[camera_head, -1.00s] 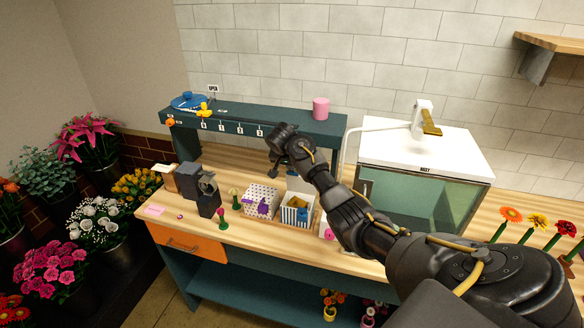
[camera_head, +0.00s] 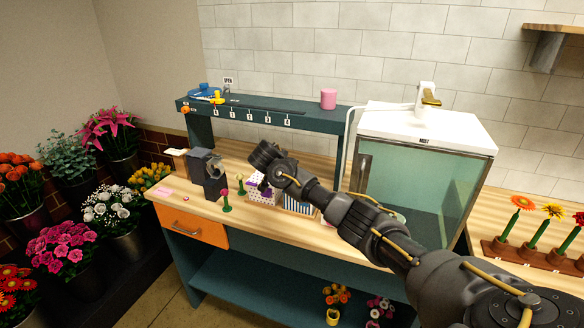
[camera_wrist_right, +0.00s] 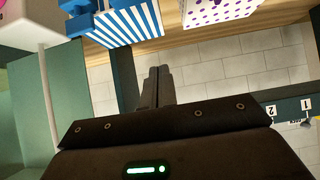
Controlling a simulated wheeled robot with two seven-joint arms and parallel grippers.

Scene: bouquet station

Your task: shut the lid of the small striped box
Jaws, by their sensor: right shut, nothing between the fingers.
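The small striped box (camera_head: 300,208), blue and white, stands on the wooden bench. My right arm crosses in front of its upper part in the head view, so I cannot tell there how its lid stands. In the right wrist view its striped face (camera_wrist_right: 128,22) shows at the top, with blue parts beside it. My right gripper (camera_wrist_right: 157,85) is shut and empty. In the head view this gripper (camera_head: 264,184) is above the purple-dotted white box, left of the striped box. The dotted box also shows in the wrist view (camera_wrist_right: 222,9). My left gripper is out of view.
A dark grey block-shaped holder (camera_head: 206,177) and small flowers (camera_head: 226,203) stand left of the boxes. A teal shelf (camera_head: 262,118) rises behind, and a glass-fronted cabinet (camera_head: 420,180) stands to the right.

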